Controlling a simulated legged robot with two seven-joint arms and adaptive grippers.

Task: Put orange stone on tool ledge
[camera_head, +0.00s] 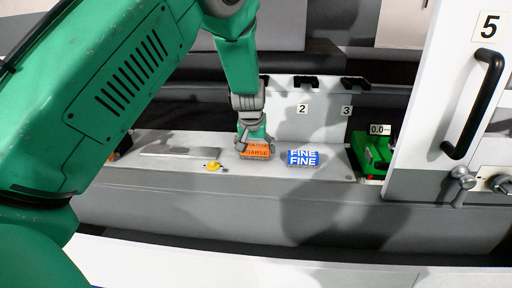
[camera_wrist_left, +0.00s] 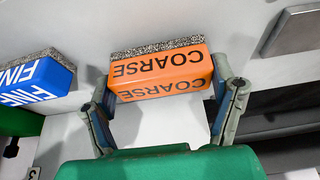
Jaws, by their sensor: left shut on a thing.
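The orange stone (camera_head: 255,151), labelled COARSE, is at the white ledge (camera_head: 225,172) in the head view. In the left wrist view the orange stone (camera_wrist_left: 160,72) shows its lettering upside down and a speckled grey side. My left gripper (camera_head: 254,142) reaches down from above and is shut on the orange stone; in the left wrist view its fingers (camera_wrist_left: 163,98) sit at both ends of it. I cannot tell whether the stone touches the ledge. My right gripper is not in view.
A blue FINE stone (camera_head: 302,158) lies just right of the orange one. A yellow item (camera_head: 213,166) and a flat grey plate (camera_head: 180,150) lie to the left. A green device (camera_head: 371,153) and a white door (camera_head: 440,110) with a black handle stand at the right.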

